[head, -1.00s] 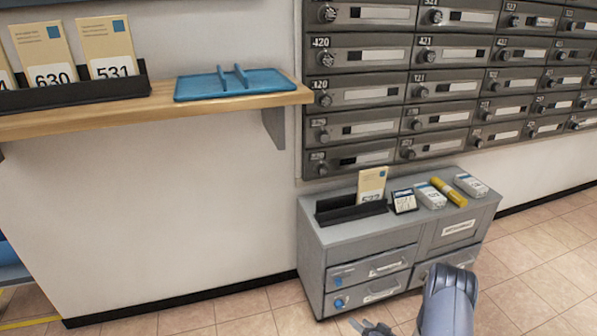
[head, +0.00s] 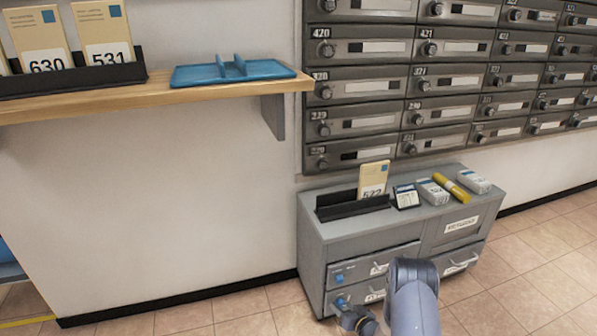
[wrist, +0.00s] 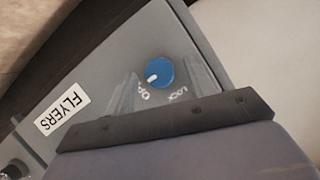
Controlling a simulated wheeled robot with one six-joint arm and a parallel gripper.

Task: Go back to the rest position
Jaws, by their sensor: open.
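My gripper (head: 345,308) is low in the head view, in front of the left side of the grey cabinet (head: 312,255). It is small there and close to a lower blue knob. In the wrist view my gripper (wrist: 163,85) shows two blurred grey fingers, spread apart with nothing held between them. A blue knob (wrist: 159,73) with a white mark lies between and beyond the fingers, with lettering below it. Whether the fingers touch the panel I cannot tell. A FLYERS label (wrist: 62,111) is on the panel at the left.
On the cabinet stand a black holder (head: 352,208) with a card, a small display (head: 407,197), white boxes (head: 432,191) and a yellow tube (head: 450,188). A wooden shelf (head: 150,103) juts from the wall at left. Mailboxes (head: 365,88) fill the wall above. Floor is clear at right.

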